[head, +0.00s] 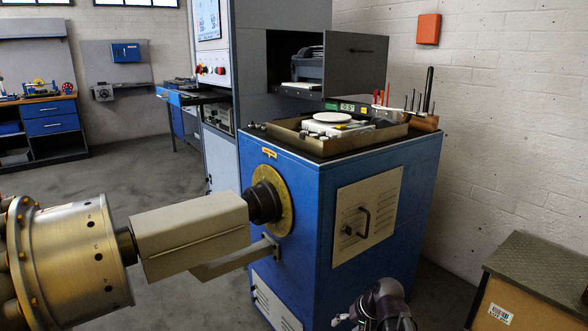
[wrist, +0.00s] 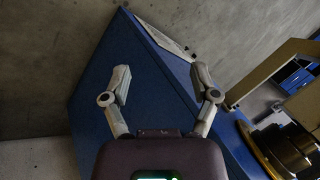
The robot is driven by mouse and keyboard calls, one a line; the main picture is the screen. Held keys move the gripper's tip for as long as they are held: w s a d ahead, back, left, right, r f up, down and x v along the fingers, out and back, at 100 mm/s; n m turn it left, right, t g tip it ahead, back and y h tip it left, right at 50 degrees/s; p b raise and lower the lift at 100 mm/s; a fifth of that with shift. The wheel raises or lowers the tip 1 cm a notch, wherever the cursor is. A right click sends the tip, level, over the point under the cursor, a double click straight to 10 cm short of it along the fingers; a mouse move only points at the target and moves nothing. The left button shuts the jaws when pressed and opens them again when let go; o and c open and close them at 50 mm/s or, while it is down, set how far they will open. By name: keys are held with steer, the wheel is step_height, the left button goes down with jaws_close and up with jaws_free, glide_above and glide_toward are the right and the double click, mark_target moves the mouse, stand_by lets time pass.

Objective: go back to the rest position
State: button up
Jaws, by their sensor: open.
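My gripper (wrist: 163,98) is open and empty in the wrist view, its two grey fingers spread apart. Behind the fingers is the blue side of the machine cabinet (wrist: 130,75), and nothing is between the fingertips. In the head view, part of my dark arm shows low down, in front of the blue cabinet (head: 295,240). A small light tip of my gripper (head: 338,320) shows at the bottom edge; most of it is out of the picture.
A metal rotor (head: 75,255) stands at the left, joined by a beige shaft cover (head: 190,235) to a brass flange (head: 283,195) on the cabinet. A tray (head: 385,136) with tools lies on top. A crate (head: 530,295) stands at right. Floor (head: 165,190) is clear behind the rotor.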

steer(key=s+d+f+n+g+h, duration=0.2)
steer(key=s+d+g+h, duration=0.1)
steer(key=s+h, duration=0.25)
step_height(320, 180, up, 38)
steer(key=p, duration=3.8)
steer(key=shift+s, duration=0.35)
steer(key=shift+a, duration=0.1)
steer(key=shift+c, duration=1.4)
